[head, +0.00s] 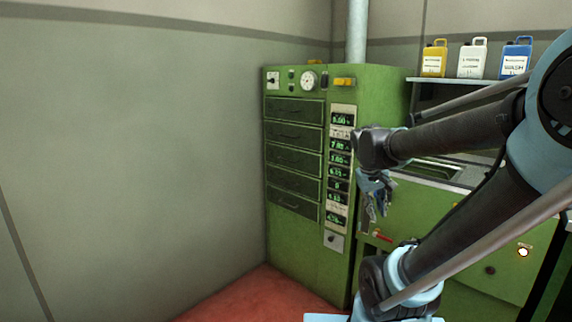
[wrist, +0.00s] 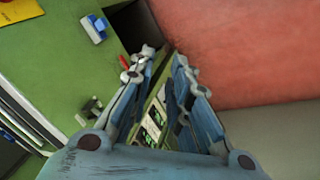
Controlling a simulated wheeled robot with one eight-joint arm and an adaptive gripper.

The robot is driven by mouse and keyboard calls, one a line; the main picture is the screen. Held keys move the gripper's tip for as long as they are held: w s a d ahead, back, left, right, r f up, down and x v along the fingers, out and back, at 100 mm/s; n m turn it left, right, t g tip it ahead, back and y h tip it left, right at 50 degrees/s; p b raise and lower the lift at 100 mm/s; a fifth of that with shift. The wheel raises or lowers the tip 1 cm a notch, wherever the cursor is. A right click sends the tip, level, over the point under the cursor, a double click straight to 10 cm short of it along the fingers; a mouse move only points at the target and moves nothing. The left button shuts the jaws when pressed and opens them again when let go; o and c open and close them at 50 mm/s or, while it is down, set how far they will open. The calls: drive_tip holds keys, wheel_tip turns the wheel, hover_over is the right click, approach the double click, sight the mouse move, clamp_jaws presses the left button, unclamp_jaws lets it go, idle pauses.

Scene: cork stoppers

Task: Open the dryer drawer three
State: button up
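The dryer is a green cabinet (head: 310,252) in the corner, with a stack of several dark drawers on its front. The third drawer from the top (head: 293,161) looks flush with the others, all of them shut. My gripper (head: 376,212) hangs fingers-down to the right of the drawer stack, apart from the drawers. In the wrist view its two blue fingers (wrist: 165,58) are spread with nothing between them. The dryer's display panel (wrist: 153,124) shows behind and between the fingers there. The drawer handles are too small to make out clearly.
A green machine (head: 440,215) with a red-handled control stands right of the dryer. A shelf (head: 450,80) holds yellow, white and blue jugs (head: 472,59). A grey wall (head: 150,150) borders the dryer's left. Red floor (head: 270,295) is clear before the drawers.

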drive_tip(key=w+a+r+n+t+h, duration=0.1)
drive_tip(key=w+a+r+h, duration=0.3)
drive_tip(key=w, duration=0.6)
drive_tip(key=w+a+r+n+t+y, duration=0.1)
drive_tip(key=w+a+n+t, duration=0.1)
drive_tip(key=w+a, duration=0.65)
drive_tip(key=w+a+r+n+t+h, duration=0.1)
drive_tip(key=w+a+r+h, duration=0.15)
drive_tip(key=w, duration=0.95)
drive_tip(key=w+a+f+n+t, duration=0.15)
drive_tip(key=w+a, duration=0.25)
drive_tip(key=a, duration=0.6)
drive_tip(key=w+a+f+n+t+h, duration=0.1)
drive_tip(key=w+a+f+t, duration=0.3)
drive_tip(key=a, duration=0.6)
drive_tip(key=w+a+f+n, duration=0.2)
drive_tip(key=w+a, duration=0.3)
drive_tip(key=a, duration=0.4)
drive_tip(key=shift+m, duration=0.25)
drive_tip(key=x, duration=1.7)
drive_tip(key=shift+w+r, duration=0.15)
drive_tip(key=shift+r, duration=0.15)
drive_tip(key=shift+c, duration=0.4)
clamp_jaws()
